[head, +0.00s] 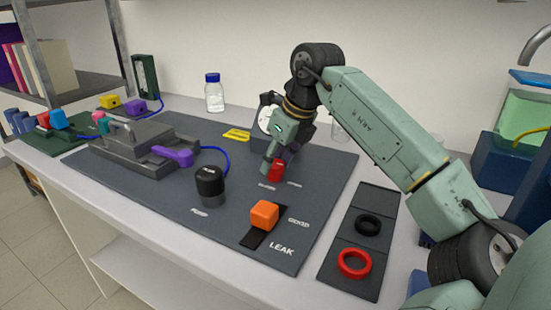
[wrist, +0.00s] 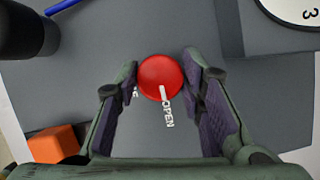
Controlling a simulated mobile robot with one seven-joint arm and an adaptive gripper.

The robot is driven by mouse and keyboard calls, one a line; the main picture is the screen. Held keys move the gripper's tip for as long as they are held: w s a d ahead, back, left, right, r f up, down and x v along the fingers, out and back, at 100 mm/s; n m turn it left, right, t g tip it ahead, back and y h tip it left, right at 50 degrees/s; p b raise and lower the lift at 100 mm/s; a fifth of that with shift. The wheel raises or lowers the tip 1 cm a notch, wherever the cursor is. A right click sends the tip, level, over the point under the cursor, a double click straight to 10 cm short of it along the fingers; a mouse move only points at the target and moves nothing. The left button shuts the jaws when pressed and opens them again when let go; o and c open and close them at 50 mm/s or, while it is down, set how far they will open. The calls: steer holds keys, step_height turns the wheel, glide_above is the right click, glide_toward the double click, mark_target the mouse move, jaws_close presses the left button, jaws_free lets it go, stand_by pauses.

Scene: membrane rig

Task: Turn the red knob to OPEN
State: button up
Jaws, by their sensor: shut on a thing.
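The red knob (head: 275,171) stands on the dark grey rig board (head: 225,236). In the wrist view the round red knob (wrist: 158,72) sits between the two fingers of my gripper (wrist: 160,76), which is shut on it at its sides. My gripper (head: 272,163) reaches down over the knob in the head view. The knob's white pointer line (wrist: 163,93) points at the OPEN label (wrist: 168,117). Another label to the left is mostly hidden by the left finger.
A black knob (head: 210,181) and an orange block (head: 264,215) by the LEAK label stand on the board's near part. A round gauge (head: 265,119) is close behind my gripper. A dark tray (head: 334,260) with a black ring (head: 367,225) and a red ring (head: 343,262) lies right.

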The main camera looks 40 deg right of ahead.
steer(key=o, duration=1.1)
steer(key=shift+o, duration=0.2)
steer(key=v, duration=1.2)
steer(key=shift+r, duration=0.1)
